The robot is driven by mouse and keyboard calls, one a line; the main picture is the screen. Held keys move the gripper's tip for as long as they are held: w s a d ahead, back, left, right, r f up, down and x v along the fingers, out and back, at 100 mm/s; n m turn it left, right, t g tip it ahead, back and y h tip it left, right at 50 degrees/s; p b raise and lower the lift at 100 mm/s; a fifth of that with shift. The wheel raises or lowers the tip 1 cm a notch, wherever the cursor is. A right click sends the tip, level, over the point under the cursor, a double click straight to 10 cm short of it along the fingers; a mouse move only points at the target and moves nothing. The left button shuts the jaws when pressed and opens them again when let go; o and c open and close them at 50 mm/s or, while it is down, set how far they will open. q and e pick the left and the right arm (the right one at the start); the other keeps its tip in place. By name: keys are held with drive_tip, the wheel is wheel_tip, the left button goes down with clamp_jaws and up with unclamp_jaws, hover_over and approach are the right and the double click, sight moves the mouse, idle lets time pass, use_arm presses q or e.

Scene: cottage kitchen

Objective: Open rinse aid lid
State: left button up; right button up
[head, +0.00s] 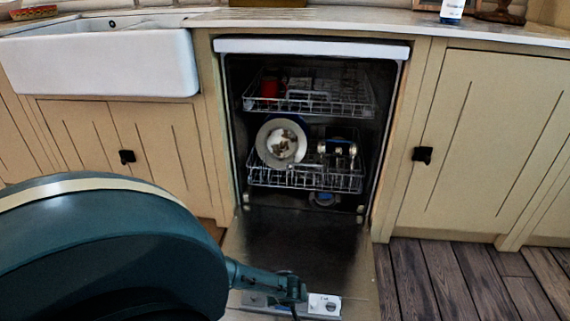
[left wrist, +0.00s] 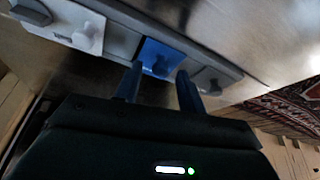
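The dispenser panel (head: 325,305) is a pale strip on the inner face of the lowered dishwasher door (head: 300,240). In the left wrist view the grey panel (left wrist: 118,38) carries a white lid (left wrist: 75,28) at left and a blue lid (left wrist: 160,58) in the middle; I take the blue one as the rinse aid lid. It looks closed against the panel. My left gripper (head: 292,292) is over the panel. Its two fingers (left wrist: 158,90) are apart, with the blue lid just beyond and between their tips; contact cannot be told. My right gripper is not in view.
The dishwasher's upper rack (head: 330,102) and lower rack (head: 300,180) hold dishes, including a plate (head: 281,141) and a red cup (head: 270,88). A white sink (head: 100,65) is at left. The wooden floor (head: 470,280) at right is clear. A patterned rug (left wrist: 285,105) lies beyond the door.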

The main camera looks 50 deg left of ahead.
use_arm(q)
clamp_jaws()
